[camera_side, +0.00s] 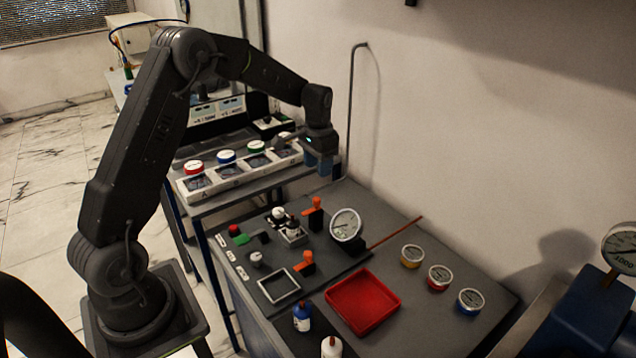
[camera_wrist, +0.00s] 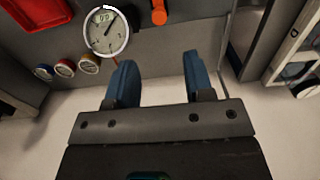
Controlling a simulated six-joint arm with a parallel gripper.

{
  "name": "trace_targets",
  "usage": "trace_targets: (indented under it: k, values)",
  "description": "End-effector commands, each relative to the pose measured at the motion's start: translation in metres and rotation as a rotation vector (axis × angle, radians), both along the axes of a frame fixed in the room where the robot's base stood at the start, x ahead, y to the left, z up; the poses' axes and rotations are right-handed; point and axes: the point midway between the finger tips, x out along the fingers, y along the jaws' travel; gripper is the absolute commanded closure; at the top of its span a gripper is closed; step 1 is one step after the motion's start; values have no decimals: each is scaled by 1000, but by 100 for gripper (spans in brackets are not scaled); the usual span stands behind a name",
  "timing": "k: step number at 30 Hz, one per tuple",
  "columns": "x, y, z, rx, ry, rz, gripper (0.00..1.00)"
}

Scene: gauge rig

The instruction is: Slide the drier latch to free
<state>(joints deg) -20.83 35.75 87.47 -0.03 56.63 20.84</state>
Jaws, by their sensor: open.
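My gripper (camera_wrist: 158,65) shows two blue fingers standing well apart, with nothing between them, in the wrist view. In the side view it (camera_side: 325,168) hangs in the air behind the dark bench, near the right end of a long white block. I cannot tell which part is the drier latch. The dark bench panel (camera_side: 262,262) carries two orange handles, one at the back (camera_side: 314,209) and one nearer the front (camera_side: 304,260), plus small black and white knobs. One orange handle (camera_wrist: 159,12) also shows at the top of the wrist view. The gripper touches none of these.
The white block (camera_side: 243,172) has several coloured caps. A round dial gauge (camera_side: 345,225) stands behind a red tray (camera_side: 363,302). Three small gauges, yellow-based (camera_side: 411,256), red-based (camera_side: 439,277) and blue-based (camera_side: 470,300), sit at right. Bottles stand in front. The wall is close behind.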

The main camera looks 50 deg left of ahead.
Motion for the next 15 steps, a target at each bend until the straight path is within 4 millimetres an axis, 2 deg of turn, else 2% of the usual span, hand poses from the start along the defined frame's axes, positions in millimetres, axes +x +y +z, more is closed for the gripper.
trace_targets:
  k: [1,6,15]
  values:
    - [0,0,10,2,-4,0,52]
    - [0,0,30,1,-2,0,52]
    - [0,0,38,0,0,0,52]
